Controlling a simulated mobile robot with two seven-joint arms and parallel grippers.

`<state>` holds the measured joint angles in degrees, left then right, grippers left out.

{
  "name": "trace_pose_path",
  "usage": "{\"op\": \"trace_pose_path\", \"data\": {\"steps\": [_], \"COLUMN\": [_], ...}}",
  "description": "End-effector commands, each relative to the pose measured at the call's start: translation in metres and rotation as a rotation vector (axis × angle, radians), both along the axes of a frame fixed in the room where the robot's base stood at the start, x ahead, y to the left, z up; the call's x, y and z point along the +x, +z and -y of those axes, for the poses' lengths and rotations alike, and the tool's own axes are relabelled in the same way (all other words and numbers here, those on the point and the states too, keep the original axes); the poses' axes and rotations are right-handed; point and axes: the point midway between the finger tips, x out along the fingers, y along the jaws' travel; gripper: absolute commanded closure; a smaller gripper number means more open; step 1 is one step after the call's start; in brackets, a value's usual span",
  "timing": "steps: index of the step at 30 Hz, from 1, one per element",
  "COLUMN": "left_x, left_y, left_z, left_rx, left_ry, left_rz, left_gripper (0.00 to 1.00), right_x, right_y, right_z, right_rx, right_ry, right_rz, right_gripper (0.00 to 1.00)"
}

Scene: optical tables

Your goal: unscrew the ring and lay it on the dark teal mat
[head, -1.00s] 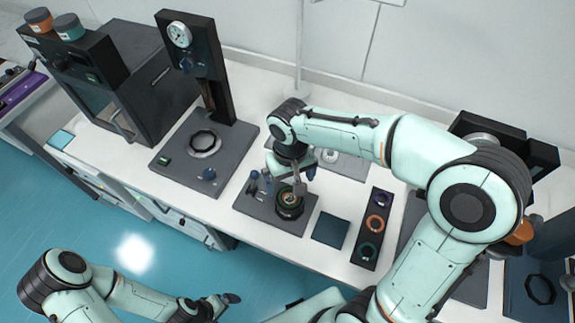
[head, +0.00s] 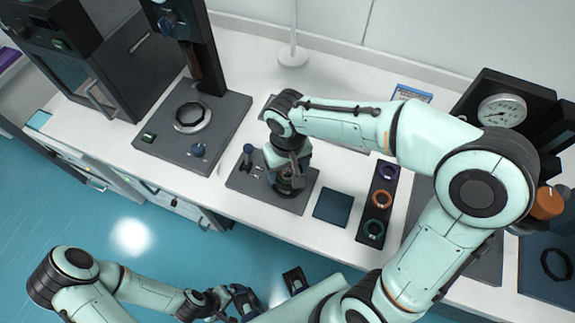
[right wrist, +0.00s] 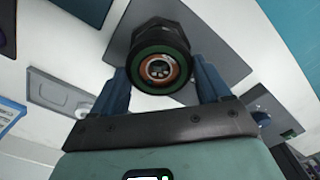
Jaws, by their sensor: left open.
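A dark round mount (head: 290,187) stands on a grey base plate (head: 247,186). In the right wrist view its end shows a dark green ring (right wrist: 140,62) around a copper-coloured inner part. My right gripper (head: 290,172) is over the mount in the head view. In the right wrist view its two blue fingers lie on either side of the mount; I cannot tell whether they press on it. The dark teal mat (head: 334,207) lies flat and empty to the right of the base plate. My left gripper (head: 243,302) is open and empty, low in front of the table.
A black holder (head: 368,238) with purple, orange and teal rings lies right of the mat. A press-like stand (head: 165,150) is on the left, beside a dark cabinet (head: 120,50). A dial gauge (head: 502,110) stands at the right. White tabletop shows between them.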

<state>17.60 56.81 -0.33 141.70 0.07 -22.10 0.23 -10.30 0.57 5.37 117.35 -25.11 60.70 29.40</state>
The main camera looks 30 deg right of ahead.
Motion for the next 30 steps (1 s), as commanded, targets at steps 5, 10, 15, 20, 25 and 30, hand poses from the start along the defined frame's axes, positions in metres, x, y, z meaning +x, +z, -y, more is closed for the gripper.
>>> {"op": "trace_pose_path", "data": {"steps": [5,10,15,20,25,30], "left_x": [0.000,0.004,0.008,0.013,0.019,0.027], "left_y": [0.001,0.008,0.016,0.025,0.035,0.046], "left_z": [0.000,0.000,0.000,0.000,0.000,0.000], "left_rx": [0.000,0.000,0.000,0.000,0.000,-0.001], "left_ry": [0.000,0.000,0.000,0.000,0.000,0.000], "left_rz": [0.000,0.004,0.009,0.015,0.021,0.030], "left_gripper": [0.00,0.00,0.00,0.00,0.00,0.00], "right_x": [0.000,0.000,0.000,0.000,0.001,0.001], "right_y": [0.000,0.001,0.002,0.002,0.003,0.003], "right_z": [0.000,0.000,0.000,0.001,0.002,0.002], "right_rx": [0.000,-0.001,-0.001,-0.001,-0.003,-0.005], "right_ry": [0.016,0.223,0.497,0.753,1.027,1.301], "right_rz": [-0.001,-0.003,-0.003,-0.003,-0.003,-0.003], "right_gripper": [0.53,0.53,0.53,0.53,0.53,0.53]}}
